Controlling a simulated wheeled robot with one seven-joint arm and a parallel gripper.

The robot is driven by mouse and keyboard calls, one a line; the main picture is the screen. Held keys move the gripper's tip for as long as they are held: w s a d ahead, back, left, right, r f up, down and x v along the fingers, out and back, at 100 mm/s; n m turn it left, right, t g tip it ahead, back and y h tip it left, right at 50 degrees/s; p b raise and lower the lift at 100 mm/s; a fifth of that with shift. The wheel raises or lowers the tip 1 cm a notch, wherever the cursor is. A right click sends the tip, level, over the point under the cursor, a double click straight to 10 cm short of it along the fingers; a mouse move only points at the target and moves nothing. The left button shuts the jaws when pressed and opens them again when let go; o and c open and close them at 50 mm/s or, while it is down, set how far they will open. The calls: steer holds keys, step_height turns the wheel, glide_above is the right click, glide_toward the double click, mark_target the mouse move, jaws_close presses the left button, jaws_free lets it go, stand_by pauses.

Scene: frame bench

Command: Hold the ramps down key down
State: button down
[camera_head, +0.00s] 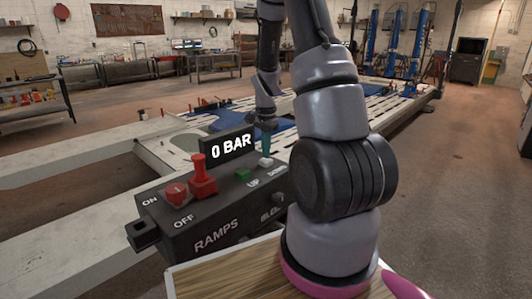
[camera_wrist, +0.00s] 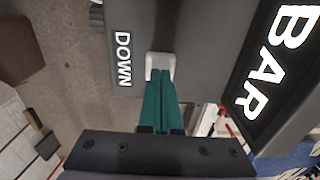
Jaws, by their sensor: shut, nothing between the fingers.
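The ramps down key is a small white key (camera_head: 266,162) beside the DOWN label on the dark RAMPS control box (camera_head: 190,232). In the wrist view the white key (camera_wrist: 160,61) shows at the fingertips, partly covered by them. My gripper (camera_head: 266,150) has teal fingers, closed together with nothing between them, pointing down at the key. The fingertips (camera_wrist: 160,84) overlap the key's near edge in the wrist view. I cannot tell whether they touch or press it. The display (camera_head: 229,147) on the box reads 0 BAR.
A green key (camera_head: 242,174) by the UP label is left of the white key. A partly hidden bleed control (camera_head: 278,202) is on the front. Long frame-bench ramps (camera_head: 70,234) lie behind.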

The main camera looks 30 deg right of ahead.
steer(key=shift+f, duration=0.35)
steer(key=shift+f, duration=0.6)
steer(key=shift+s+a+f, duration=0.1)
steer(key=shift+s+f, duration=0.25)
steer(key=shift+f, duration=0.1)
steer(key=shift+w+r, duration=0.15)
steer(key=shift+r, duration=0.25)
step_height(320, 180, up, 14)
steer(key=shift+w, duration=0.2)
steer(key=shift+r, duration=0.1)
